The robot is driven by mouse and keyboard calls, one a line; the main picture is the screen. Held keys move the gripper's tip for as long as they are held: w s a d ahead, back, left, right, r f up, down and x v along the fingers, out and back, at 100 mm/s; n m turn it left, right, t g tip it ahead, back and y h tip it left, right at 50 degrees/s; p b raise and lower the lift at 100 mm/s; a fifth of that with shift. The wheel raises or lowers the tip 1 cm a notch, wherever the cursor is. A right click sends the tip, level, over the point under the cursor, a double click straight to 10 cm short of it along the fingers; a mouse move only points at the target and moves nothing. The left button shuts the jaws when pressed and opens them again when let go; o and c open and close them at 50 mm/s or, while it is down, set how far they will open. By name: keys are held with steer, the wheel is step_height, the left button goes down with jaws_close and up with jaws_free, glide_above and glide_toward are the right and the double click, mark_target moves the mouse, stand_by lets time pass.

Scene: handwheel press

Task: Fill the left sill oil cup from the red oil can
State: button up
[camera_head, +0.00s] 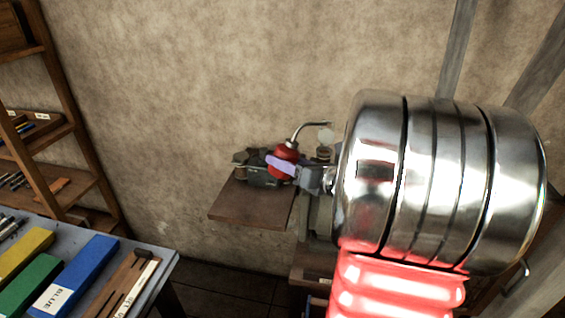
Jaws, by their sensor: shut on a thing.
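The red oil can (285,155) is in the middle of the view, upright or nearly so. Its thin bent spout rises from the top and reaches to the right. My gripper (281,165) is shut on the can's body, with a pale purple finger across its front. Just below and right of the spout tip is a small pale, glassy round thing on a dull metal base (323,153). It looks like an oil cup, but I cannot tell whether it is the left sill one. I cannot see any oil flowing or the cup's fill level.
A brown wooden shelf board (240,202) lies below the can, with a dark metal device (262,178) on it. My shiny arm hides the right middle. A bench (165,262) with coloured blocks stands at lower left, and a wooden rack (75,125) behind it.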

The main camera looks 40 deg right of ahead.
steer(key=shift+s+d+f+n+g+h, duration=0.1)
steer(key=shift+s+d+n+g+h, duration=0.1)
steer(key=shift+d+n, duration=0.25)
steer(key=shift+s+d+n+g+h, duration=0.1)
steer(key=shift+d+n+g+h, duration=0.1)
steer(key=shift+d+n, duration=0.25)
steer(key=shift+d+r, duration=0.15)
steer(key=shift+r, duration=0.15)
steer(key=shift+w+f, duration=0.2)
steer(key=w+a+f+n+y, duration=0.1)
steer(key=w+a+f, duration=0.2)
steer(key=a, duration=0.5)
steer(key=w+a+f+n+y, duration=0.1)
steer(key=w+a+f, duration=0.3)
steer(key=a, duration=0.4)
steer(key=w+a+f+n+y, duration=0.1)
steer(key=w+a+f+y, duration=0.1)
steer(key=a+f, duration=0.4)
steer(key=w+a, duration=0.1)
steer(key=a, duration=0.2)
steer(key=shift+w+n+g+y, duration=0.15)
steer(key=shift+n+g+y, duration=0.15)
